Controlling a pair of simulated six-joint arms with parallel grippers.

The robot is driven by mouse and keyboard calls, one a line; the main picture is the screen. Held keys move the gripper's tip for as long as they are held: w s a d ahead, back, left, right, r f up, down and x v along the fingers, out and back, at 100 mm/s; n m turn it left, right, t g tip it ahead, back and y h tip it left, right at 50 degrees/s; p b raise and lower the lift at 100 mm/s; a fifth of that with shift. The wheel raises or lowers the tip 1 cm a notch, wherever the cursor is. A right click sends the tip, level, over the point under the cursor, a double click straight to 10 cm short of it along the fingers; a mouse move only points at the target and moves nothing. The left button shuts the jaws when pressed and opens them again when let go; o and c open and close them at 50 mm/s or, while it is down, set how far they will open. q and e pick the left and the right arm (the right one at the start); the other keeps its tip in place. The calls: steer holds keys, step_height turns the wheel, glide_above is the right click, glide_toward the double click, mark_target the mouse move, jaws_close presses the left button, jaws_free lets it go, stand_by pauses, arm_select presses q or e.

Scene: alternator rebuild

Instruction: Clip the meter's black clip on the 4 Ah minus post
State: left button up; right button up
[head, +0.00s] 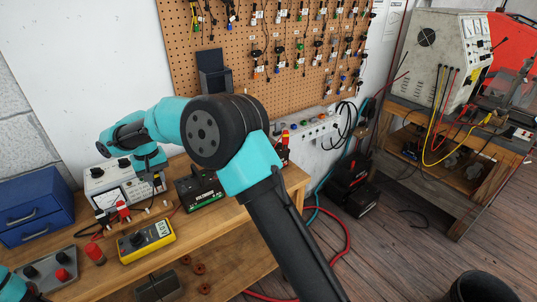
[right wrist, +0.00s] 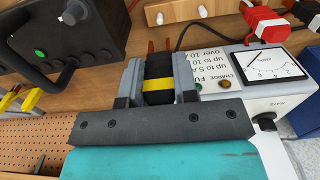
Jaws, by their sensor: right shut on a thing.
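My right gripper (right wrist: 157,84) is shut on a black piece with a yellow band (right wrist: 158,82), likely the black clip; copper-coloured tips show beyond it. In the head view my right arm reaches left over the bench, and its fingertips are hard to make out near the white charger (head: 128,188). The yellow meter (head: 147,241) lies on the bench front. A black box with a green label (head: 200,190) stands right of the charger. I cannot make out a 4 Ah marking or its minus post. Only a teal part of my left arm shows at the lower left; its fingers are unclear.
Red clips (head: 123,211) lie by the charger's front and show in the right wrist view (right wrist: 264,22). A blue drawer box (head: 35,207) stands at the left. A grey plate with knobs (head: 48,270) and a red cylinder (head: 95,253) are left of the meter.

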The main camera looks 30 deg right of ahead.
steer(key=r, duration=0.8)
steer(key=shift+d+r, duration=0.15)
steer(key=shift+d, duration=0.2)
steer(key=s+d, duration=0.1)
steer(key=d, duration=3.8)
steer(key=f, duration=0.4)
steer(key=shift+s+d+f, duration=0.2)
steer(key=shift+d+f, duration=0.05)
steer(key=shift+d, duration=0.15)
steer(key=shift+f, duration=0.45)
steer(key=shift+f, duration=0.2)
steer(key=shift+f, duration=1)
steer(key=o, duration=0.8)
